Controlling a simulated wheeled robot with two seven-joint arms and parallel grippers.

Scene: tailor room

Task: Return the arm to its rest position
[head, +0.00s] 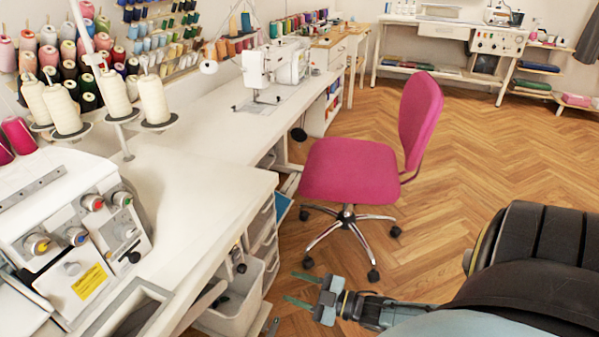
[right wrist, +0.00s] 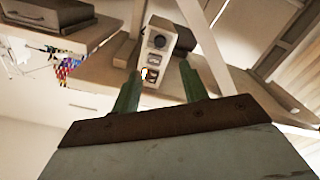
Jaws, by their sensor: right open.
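My right gripper (head: 300,289) shows low in the head view, reaching left over the wooden floor beside the white table's drawers. Its two green fingers are apart with nothing visible between them. In the right wrist view the open fingers (right wrist: 161,92) also show, with a white device with a round dark dial (right wrist: 157,40) beyond them. My right arm comes in from the lower right of the head view. My left gripper is not in view.
A pink chair (head: 350,170) stands on the floor just beyond the right gripper. The white table (head: 200,175) carries a serger (head: 75,235) and a sewing machine (head: 272,65). A white bin (head: 232,305) is left of the gripper. Floor (head: 490,150) is clear at right.

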